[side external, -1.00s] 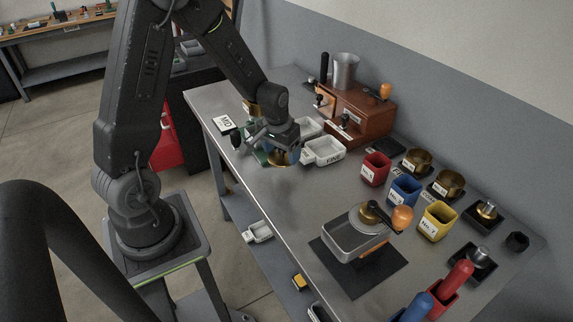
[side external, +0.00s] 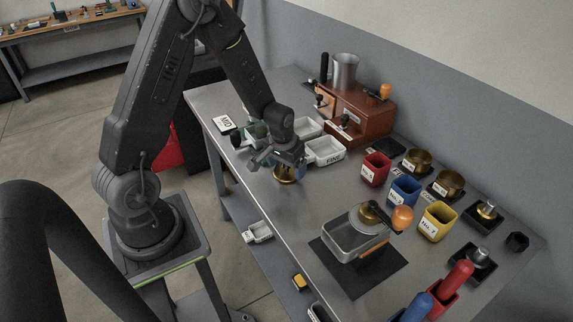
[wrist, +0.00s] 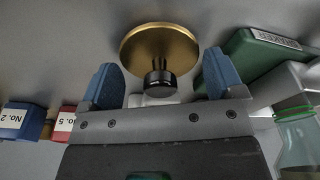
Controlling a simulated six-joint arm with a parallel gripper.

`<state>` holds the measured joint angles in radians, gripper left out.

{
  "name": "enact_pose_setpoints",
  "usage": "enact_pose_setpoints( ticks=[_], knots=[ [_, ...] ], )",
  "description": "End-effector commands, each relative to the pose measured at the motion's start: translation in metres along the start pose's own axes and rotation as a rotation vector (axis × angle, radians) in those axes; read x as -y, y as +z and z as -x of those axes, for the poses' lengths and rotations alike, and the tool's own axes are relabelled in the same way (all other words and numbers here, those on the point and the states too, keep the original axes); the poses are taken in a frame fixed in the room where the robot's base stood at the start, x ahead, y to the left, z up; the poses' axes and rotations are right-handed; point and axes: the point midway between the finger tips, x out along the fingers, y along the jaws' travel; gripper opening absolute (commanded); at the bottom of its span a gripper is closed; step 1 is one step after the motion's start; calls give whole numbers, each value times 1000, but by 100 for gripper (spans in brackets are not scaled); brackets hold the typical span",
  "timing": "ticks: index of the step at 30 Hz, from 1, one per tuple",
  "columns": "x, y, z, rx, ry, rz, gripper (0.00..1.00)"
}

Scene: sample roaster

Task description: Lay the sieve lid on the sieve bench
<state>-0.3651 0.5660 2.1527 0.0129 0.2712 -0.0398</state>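The sieve lid appears as a brass disc with a black knob (wrist: 160,50), just beyond my fingertips in the wrist view. It also shows in the side view (side external: 287,178), below my gripper and over the near part of the grey metal bench (side external: 268,210). My gripper (side external: 290,160) points down. In the wrist view its blue fingers (wrist: 160,78) stand apart on either side of the knob, with a visible gap on each side. I cannot tell whether the lid rests flat on the bench.
A green box labelled SHAKER (wrist: 262,58) and a clear, green-rimmed vessel (wrist: 297,135) are close on the right in the wrist view. White trays (side external: 325,152) stand beside my gripper. A wooden cabinet (side external: 360,115) and coloured cups (side external: 405,190) lie farther right.

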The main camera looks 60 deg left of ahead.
Motion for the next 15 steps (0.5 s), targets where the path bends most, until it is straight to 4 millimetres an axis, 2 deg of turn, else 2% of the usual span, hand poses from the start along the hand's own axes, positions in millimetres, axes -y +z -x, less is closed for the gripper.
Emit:
enact_pose_setpoints(
  ticks=[8,11,15],
  knots=[
    [0,0,2,-1,0,0,89],
    [0,-1,10,-3,0,0,89],
    [0,-2,33,-7,0,0,89]
  ],
)
